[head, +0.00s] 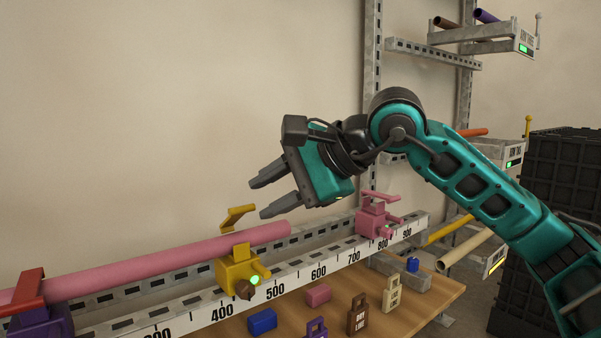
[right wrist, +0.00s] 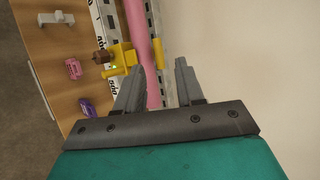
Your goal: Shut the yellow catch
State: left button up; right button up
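The yellow catch (head: 236,271) sits on the white numbered rail (head: 315,268), between the marks 400 and 500. Its yellow lever (head: 236,216) stands raised and tilted above the pink pipe (head: 160,260), which passes through the catch. My right gripper (head: 263,200) is open and empty, above and to the right of the lever, apart from it. In the right wrist view the yellow catch (right wrist: 120,58) is left of the open fingers (right wrist: 160,66), with the pink pipe (right wrist: 140,40) seen beyond them. My left gripper is out of view.
A purple catch with a red lever (head: 30,289) is at the left. A pink catch (head: 376,219) is near 800. Several coloured tags and blocks lie on the wooden shelf (head: 440,290). A rack (head: 372,60) and black crates (head: 560,170) stand at right.

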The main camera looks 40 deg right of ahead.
jog(key=v, duration=0.6)
jog(key=shift+s+r, duration=0.15)
